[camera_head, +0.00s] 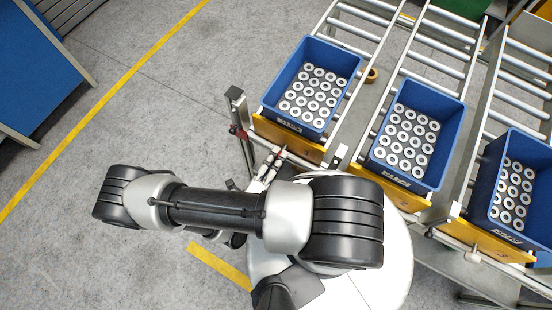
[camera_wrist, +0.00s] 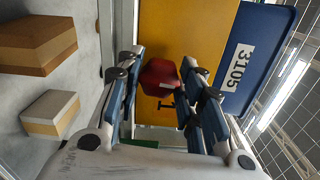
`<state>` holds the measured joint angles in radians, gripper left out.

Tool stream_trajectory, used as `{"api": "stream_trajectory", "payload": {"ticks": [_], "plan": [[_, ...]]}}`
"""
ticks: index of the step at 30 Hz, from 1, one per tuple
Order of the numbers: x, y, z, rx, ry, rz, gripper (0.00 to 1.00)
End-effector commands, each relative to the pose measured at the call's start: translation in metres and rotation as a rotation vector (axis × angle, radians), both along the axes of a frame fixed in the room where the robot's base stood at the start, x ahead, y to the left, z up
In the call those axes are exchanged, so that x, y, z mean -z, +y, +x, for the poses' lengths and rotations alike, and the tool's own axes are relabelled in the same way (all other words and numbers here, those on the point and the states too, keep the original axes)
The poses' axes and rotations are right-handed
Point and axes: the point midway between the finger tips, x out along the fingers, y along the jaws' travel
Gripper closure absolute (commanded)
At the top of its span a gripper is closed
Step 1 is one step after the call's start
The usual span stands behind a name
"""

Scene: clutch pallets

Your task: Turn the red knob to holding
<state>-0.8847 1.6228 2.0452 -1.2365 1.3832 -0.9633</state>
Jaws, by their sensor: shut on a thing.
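The red knob (camera_wrist: 160,76) sits in front of the yellow panel (camera_wrist: 180,30) in the wrist view, with a small black mark beside it. My gripper (camera_wrist: 163,65) has one finger on each side of the knob and is shut on it. In the head view my gripper (camera_head: 275,160) is at the front end of the left roller lane, by the yellow panel (camera_head: 287,137). The knob is not clearly visible there. The knob's exact setting cannot be read.
A blue bin of metal rings (camera_head: 334,54) stands behind the yellow panel; its label reads 3105 in the wrist view. Two similar bins (camera_head: 450,94) (camera_head: 536,140) stand on lanes to the right. A post (camera_head: 241,120) stands left of my gripper.

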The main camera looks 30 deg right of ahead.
Motion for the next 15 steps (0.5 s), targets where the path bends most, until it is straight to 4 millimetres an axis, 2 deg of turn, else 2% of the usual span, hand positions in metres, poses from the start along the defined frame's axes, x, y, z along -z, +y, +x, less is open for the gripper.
{"api": "stream_trajectory", "payload": {"ticks": [15], "plan": [[0.0011, -0.0004, -0.0008, 0.003, 0.115, -0.06, 1.0]]}}
